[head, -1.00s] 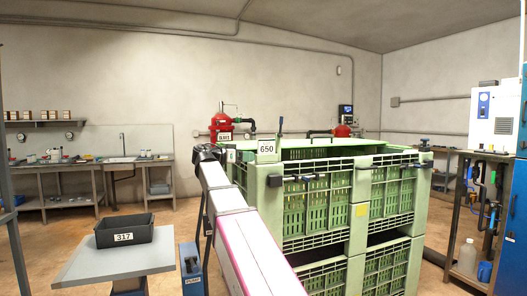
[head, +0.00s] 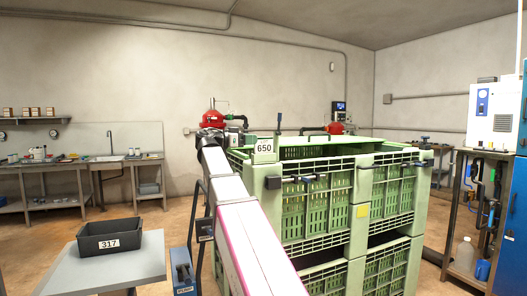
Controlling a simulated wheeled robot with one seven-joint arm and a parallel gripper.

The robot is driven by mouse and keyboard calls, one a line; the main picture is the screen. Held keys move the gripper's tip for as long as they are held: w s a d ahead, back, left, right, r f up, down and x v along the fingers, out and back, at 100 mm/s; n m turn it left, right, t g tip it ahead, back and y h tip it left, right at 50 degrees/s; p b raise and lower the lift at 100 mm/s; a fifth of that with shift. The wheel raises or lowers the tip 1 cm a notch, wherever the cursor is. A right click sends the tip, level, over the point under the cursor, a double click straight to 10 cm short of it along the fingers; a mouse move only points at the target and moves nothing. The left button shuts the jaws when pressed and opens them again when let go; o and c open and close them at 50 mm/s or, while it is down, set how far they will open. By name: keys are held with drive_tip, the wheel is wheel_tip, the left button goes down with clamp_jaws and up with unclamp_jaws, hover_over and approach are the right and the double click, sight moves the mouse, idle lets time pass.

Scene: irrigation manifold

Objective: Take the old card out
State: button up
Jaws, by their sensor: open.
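A white card marked 650 (head: 264,146) stands upright at the top rim of the green slatted crate (head: 345,168), near its left front corner. It appears to sit in a greenish holder; how it is held there is too small to tell. My arm reaches up from the bottom of the head view to a dark joint left of the crate. My gripper cannot be made out beyond that joint.
The green crate is stacked on another, with dark clamps or handles along its front. A black bin marked 317 (head: 109,235) sits on a grey table (head: 146,258) at left. A blue-based stand (head: 184,272) is close to my arm. A shelf rack stands at right.

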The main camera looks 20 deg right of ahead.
sight(261, 139)
drive_tip(key=shift+w+d, duration=0.15)
drive_tip(key=shift+d, duration=1.2)
drive_tip(key=shift+w+d, duration=0.1)
drive_tip(key=shift+d, duration=1.2)
clamp_jaws()
